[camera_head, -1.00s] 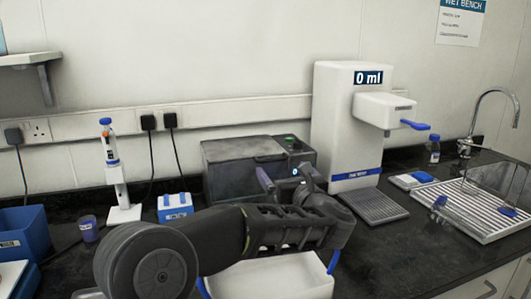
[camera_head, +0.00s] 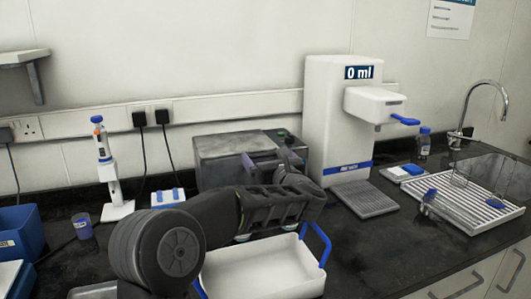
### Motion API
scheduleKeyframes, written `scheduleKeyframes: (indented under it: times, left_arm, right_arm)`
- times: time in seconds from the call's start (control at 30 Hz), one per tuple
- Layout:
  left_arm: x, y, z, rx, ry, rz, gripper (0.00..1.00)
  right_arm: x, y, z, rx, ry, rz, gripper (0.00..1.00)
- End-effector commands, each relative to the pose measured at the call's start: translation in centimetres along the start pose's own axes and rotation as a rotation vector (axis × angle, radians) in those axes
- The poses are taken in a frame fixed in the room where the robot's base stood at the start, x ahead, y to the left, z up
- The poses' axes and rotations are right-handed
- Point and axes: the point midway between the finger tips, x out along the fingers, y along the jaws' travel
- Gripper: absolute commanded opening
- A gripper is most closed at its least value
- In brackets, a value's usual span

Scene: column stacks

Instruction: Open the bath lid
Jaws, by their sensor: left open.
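The bath is a dark grey box (camera_head: 212,175) against the back wall, left of the white dispenser. Its grey lid (camera_head: 225,147) lies flat on top and looks closed. My left gripper (camera_head: 269,164) is at the front right of the bath, its fingers apart at about lid height, with nothing seen between them. The gripper and arm hide much of the bath's front and right side. I cannot tell whether a finger touches the lid. My right gripper is not in view.
A white tray with blue handles (camera_head: 265,274) stands in front of the bath, under my left arm. The white dispenser (camera_head: 329,120) reading 0 ml stands close on the right. A pipette stand (camera_head: 119,210), a blue-and-white box (camera_head: 168,197) and a purple cup (camera_head: 83,226) are left.

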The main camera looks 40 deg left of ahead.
Motion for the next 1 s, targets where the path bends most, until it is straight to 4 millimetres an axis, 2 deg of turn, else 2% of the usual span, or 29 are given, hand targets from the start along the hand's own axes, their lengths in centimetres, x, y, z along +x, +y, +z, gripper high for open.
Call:
scheduleKeyframes:
  times: [0.1, 0.37, 1.0]
  left_arm:
    - [0.76, 0.05, -0.01, 0.001, 0.000, 0.001, 0.98]
    - [0.83, 0.02, -0.05, 0.001, -0.001, 0.000, 0.98]
    - [0.74, -0.12, -0.02, 0.001, 0.000, -0.003, 0.45]
  right_arm:
    - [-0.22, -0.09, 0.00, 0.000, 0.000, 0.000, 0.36]
    - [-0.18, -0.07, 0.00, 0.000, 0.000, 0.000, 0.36]
    - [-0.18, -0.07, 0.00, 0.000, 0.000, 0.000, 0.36]
